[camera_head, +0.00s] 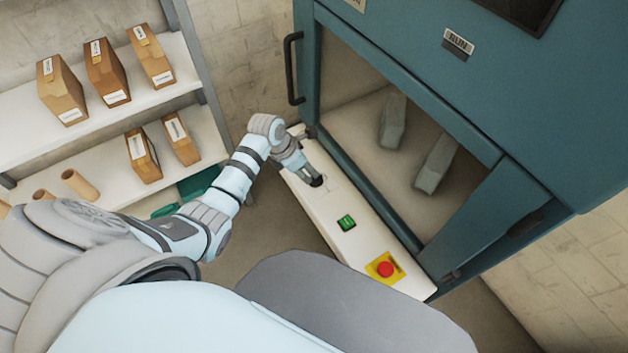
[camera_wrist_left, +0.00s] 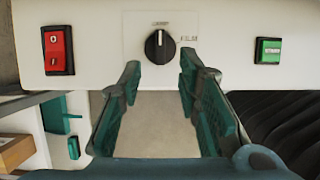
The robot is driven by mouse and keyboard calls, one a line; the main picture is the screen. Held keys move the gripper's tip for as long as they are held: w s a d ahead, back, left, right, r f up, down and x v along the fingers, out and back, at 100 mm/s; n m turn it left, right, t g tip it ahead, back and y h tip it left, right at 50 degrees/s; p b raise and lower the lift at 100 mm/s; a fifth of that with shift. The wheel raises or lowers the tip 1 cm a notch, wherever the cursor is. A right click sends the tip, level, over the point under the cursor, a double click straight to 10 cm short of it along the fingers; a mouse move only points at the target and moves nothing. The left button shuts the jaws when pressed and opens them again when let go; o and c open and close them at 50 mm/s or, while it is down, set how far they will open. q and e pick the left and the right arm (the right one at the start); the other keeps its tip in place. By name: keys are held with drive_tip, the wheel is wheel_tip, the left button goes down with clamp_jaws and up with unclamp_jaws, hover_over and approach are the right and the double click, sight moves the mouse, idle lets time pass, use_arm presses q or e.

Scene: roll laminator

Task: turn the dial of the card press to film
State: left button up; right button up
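The card press (camera_head: 395,65) is a large blue-green cabinet with a white control panel (camera_head: 328,204) along its front. In the left wrist view the dial (camera_wrist_left: 159,47) is a round black knob on this panel. Its white mark points straight up to a small label that seems to read CARD; the FILM label (camera_wrist_left: 189,38) is to its right. My left gripper (camera_head: 313,177) is over the panel at the dial. In the left wrist view its fingers (camera_wrist_left: 160,69) are open, one on each side just short of the dial, with nothing between them. My right gripper is out of view.
A red rocker switch (camera_wrist_left: 58,50) sits left of the dial and a green switch (camera_wrist_left: 268,50) right of it. A red button (camera_head: 386,269) on a yellow plate is farther along the panel. Shelves with boxes (camera_head: 107,71) stand at the left.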

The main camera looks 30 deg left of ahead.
use_arm(q)
drive_tip(key=b+x, duration=0.1)
drive_tip(key=x, duration=0.3)
drive_tip(key=shift+w+d+f, duration=0.1)
drive_tip(key=shift+d+f, duration=0.05)
drive_tip(key=shift+f, duration=0.1)
drive_tip(key=shift+w+d+f+b, duration=0.1)
drive_tip(key=shift+d+f+b, duration=0.05)
drive_tip(key=shift+f+b, duration=0.3)
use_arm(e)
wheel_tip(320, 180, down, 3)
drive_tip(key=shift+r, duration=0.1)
